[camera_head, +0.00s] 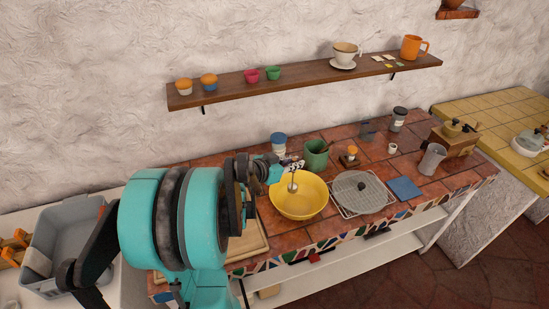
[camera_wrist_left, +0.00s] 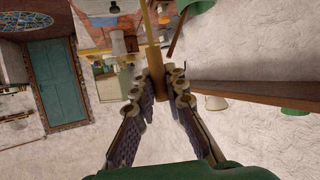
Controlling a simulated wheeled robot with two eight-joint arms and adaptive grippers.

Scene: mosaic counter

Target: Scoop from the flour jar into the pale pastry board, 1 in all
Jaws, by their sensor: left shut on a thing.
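My left gripper (camera_head: 290,167) reaches over the back of the yellow bowl (camera_head: 306,205). In the left wrist view, its two fingers (camera_wrist_left: 157,88) are shut on a wooden handle (camera_wrist_left: 153,55), probably the scoop's. In the head view a thin shaft runs down to a small pale scoop head (camera_head: 292,187) over or inside the bowl; I cannot tell if it touches or carries flour. A white jar with a blue lid (camera_head: 279,143) stands behind the gripper; I cannot tell if it is the flour jar. The pale pastry board (camera_head: 259,243) lies left of the bowl, mostly hidden by my arm.
A green pot (camera_head: 316,154) stands behind the bowl. A round lid on a rack (camera_head: 361,191) and a blue cloth (camera_head: 404,188) lie to the right. A dark-lidded jar (camera_head: 398,120), a glass (camera_head: 432,160) and a grinder (camera_head: 453,135) stand farther right. A shelf (camera_head: 305,76) hangs above.

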